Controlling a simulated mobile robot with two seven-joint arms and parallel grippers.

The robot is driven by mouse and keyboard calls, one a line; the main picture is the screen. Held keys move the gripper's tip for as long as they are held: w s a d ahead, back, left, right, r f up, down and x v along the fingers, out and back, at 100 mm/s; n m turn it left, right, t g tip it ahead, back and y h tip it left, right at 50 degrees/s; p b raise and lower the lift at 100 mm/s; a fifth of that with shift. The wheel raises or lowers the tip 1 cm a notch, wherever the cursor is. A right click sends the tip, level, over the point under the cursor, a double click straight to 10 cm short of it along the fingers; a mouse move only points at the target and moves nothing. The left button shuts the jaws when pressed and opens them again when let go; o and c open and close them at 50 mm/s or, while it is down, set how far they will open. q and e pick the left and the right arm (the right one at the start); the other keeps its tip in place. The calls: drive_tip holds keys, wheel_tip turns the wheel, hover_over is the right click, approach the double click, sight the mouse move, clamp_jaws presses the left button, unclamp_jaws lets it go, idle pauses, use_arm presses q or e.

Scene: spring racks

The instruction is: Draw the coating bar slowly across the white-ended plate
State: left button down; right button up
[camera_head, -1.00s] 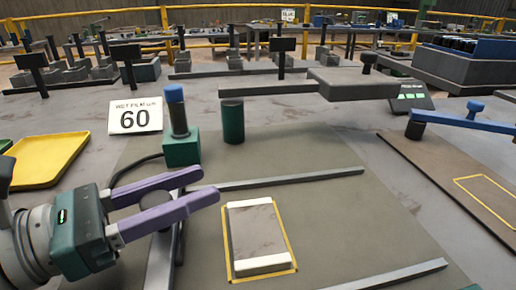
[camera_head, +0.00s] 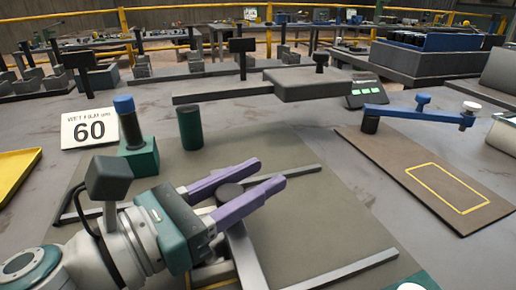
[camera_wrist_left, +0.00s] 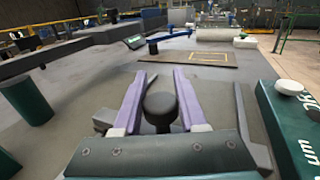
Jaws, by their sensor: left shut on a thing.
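My left gripper (camera_head: 270,172) reaches over the olive mat from the lower left, its two purple fingers shut on a dark round knob (camera_head: 230,193). The knob also shows between the fingers in the left wrist view (camera_wrist_left: 160,105). A grey bar (camera_head: 240,250), which looks like the coating bar, runs from beneath the knob toward the lower edge of the head view. The white-ended plate is hidden under my gripper and arm now; I cannot tell whether the bar touches it. My right gripper is not in view.
Two grey rails (camera_head: 345,270) flank the mat's work area. A green post (camera_head: 190,128), a blue-topped green block (camera_head: 134,140) and a "60" sign (camera_head: 90,128) stand behind. A brown board (camera_head: 425,175) lies right.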

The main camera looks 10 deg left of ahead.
sight(238, 236)
use_arm(q)
drive_tip(key=w+d, duration=0.2)
drive_tip(key=d, duration=0.1)
drive_tip(key=w+d, duration=0.1)
drive_tip(key=d, duration=0.1)
drive_tip(key=shift+w+d+f, duration=0.1)
drive_tip(key=shift+w+d, duration=0.05)
drive_tip(key=shift+d, duration=0.1)
drive_tip(key=shift+c, duration=2.3)
unclamp_jaws()
drive_tip(key=shift+v, duration=4.95)
